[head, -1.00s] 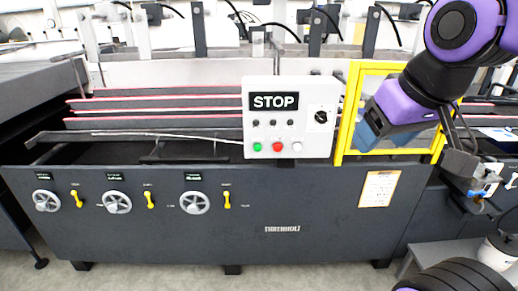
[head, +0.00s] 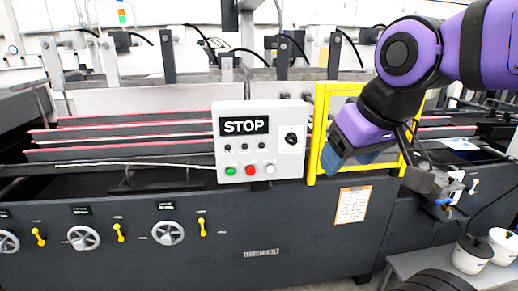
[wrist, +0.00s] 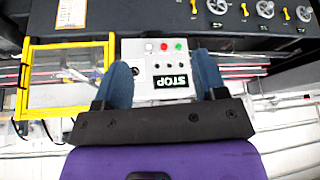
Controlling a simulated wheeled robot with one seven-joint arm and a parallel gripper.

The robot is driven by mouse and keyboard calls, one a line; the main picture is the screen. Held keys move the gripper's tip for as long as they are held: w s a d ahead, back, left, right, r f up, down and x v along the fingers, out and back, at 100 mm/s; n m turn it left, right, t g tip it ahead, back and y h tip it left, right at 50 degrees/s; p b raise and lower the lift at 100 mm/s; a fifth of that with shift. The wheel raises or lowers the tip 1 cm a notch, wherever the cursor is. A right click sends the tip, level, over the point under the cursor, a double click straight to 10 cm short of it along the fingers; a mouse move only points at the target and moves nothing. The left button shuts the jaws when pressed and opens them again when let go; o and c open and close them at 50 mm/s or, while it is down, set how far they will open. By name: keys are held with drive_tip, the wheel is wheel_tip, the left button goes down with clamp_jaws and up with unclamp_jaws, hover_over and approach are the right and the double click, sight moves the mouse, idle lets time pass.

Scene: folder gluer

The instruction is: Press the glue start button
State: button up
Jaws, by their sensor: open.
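A white control box (head: 261,176) with a black STOP label (head: 244,125) is mounted on the front of the machine. Its bottom row has a green button (head: 230,171), a red button (head: 251,170) and a white button (head: 270,169). Small dark buttons and a rotary switch (head: 291,139) sit above. No lettering naming a glue button is readable. My gripper (head: 347,160) is open and empty, right of the box. In the wrist view the box appears upside down between my blue fingers (wrist: 162,62), with the green button (wrist: 178,46) and red button (wrist: 164,46) visible. No contact shows.
A yellow guard frame (head: 319,128) stands right of the box, behind my gripper. An orange-edged notice (head: 352,205) is below it. Handwheels and yellow levers line the panel at left. White pots (head: 472,255) stand on a low table at right.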

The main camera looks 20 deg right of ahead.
clamp_jaws()
idle(0.3)
idle(1.6)
